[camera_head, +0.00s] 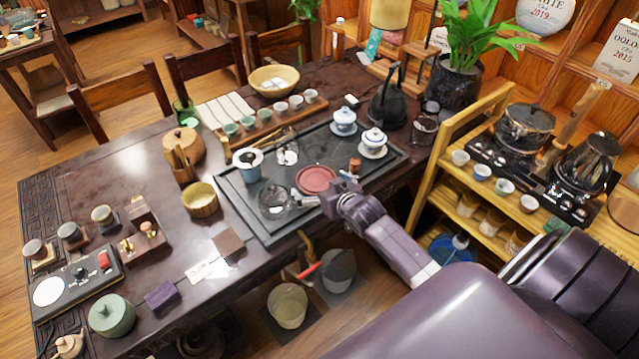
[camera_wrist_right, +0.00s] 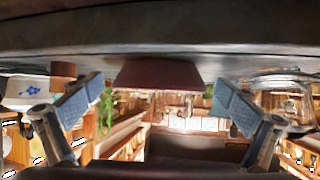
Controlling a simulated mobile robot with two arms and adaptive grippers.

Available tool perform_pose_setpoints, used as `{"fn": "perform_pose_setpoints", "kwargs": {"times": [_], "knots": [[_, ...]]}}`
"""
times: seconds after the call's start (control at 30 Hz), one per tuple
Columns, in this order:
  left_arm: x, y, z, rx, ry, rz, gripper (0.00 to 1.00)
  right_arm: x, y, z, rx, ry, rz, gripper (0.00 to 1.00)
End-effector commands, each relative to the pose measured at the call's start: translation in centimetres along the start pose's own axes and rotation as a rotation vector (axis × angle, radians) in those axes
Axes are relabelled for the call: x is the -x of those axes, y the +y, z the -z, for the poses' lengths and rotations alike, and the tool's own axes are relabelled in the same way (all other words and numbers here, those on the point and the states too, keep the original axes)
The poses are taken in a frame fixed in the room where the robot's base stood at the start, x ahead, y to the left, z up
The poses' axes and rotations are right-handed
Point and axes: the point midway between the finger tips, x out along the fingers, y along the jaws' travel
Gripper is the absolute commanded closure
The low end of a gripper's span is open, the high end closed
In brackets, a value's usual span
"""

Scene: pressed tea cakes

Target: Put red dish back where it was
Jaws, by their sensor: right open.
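The red dish (camera_head: 316,179) lies on the dark tea tray (camera_head: 243,215) on the table, near the tray's front edge. My right gripper (camera_head: 335,194) is just in front of the dish, low over the tray edge. In the right wrist view, which looks upside down, the dish (camera_wrist_right: 158,74) shows dark red in the middle, flat on the tray surface. The open fingers (camera_wrist_right: 160,98) stand on either side of it with a gap; I cannot tell how far the dish reaches between them. My left gripper is out of view.
A glass pot (camera_head: 273,200) stands left of the dish. A small brown cup (camera_head: 355,165) and a lidded white cup (camera_head: 373,142) on a saucer stand right of it. A wooden shelf (camera_head: 432,178) with cups is close to my right arm.

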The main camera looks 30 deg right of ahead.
Motion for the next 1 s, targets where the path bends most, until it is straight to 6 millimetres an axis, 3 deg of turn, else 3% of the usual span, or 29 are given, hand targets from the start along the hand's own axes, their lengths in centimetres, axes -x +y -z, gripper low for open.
{"fn": "perform_pose_setpoints", "kwargs": {"times": [0.27, 0.7, 1.0], "knots": [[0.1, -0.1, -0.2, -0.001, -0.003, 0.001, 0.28, 1.8, 0.0, 0.2, 0.0, -0.001, 0.001, 0.0], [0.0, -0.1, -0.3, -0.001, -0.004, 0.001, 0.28, 9.1, 0.0, 0.2, 0.001, 0.0, 0.0, 0.0], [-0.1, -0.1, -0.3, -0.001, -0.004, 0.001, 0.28, 11.9, 0.0, 0.3, -0.001, 0.0, -0.001, 0.0]]}}
